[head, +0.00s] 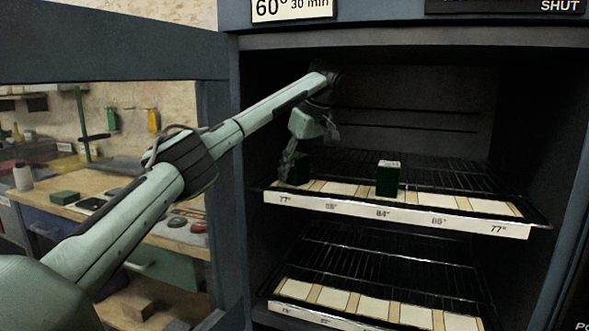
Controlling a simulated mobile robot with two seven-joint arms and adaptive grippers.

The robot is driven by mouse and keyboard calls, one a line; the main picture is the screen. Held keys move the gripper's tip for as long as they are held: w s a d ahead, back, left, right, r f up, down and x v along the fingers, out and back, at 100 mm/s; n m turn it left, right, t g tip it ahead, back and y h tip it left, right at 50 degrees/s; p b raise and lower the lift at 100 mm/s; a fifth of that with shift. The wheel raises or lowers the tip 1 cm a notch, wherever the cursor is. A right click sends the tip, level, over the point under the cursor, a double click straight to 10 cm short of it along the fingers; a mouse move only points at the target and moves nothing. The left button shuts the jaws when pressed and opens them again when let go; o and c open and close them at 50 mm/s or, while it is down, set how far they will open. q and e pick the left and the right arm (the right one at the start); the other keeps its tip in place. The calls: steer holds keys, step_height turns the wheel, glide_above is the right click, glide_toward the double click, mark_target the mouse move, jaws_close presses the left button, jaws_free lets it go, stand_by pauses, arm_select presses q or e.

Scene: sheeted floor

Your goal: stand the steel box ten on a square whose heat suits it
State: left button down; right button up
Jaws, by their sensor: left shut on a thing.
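My left gripper (289,163) reaches into the open cabinet and is shut on a dark box (301,170), at the left end of the upper shelf. The gripper hides part of this box, and I cannot read a number on it. I cannot tell whether it touches the square under it. A dark green box with a pale top (387,182) stands upright on the middle square. The shelf's front strip (400,214) reads 77° at both ends and 84° in the middle; the labels between look like 86° but are blurred. My right gripper is not in view.
Pale squares right of the green box (440,200) are bare. A lower rack (375,300) also has pale squares and a label strip. The cabinet's right wall (530,130) is close to the shelf. A sign above (291,9) reads 60° 30 min. A bench (110,205) stands at left.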

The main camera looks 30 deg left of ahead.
arm_select(q)
steer(key=c, duration=0.9)
jaws_free()
steer(key=shift+f, duration=0.1)
steer(key=shift+r, duration=0.3)
steer(key=d, duration=0.4)
steer(key=s+d, duration=0.1)
steer(key=d, duration=0.3)
steer(key=s+d+r, duration=0.1)
steer(key=d, duration=0.3)
steer(key=shift+d, duration=0.2)
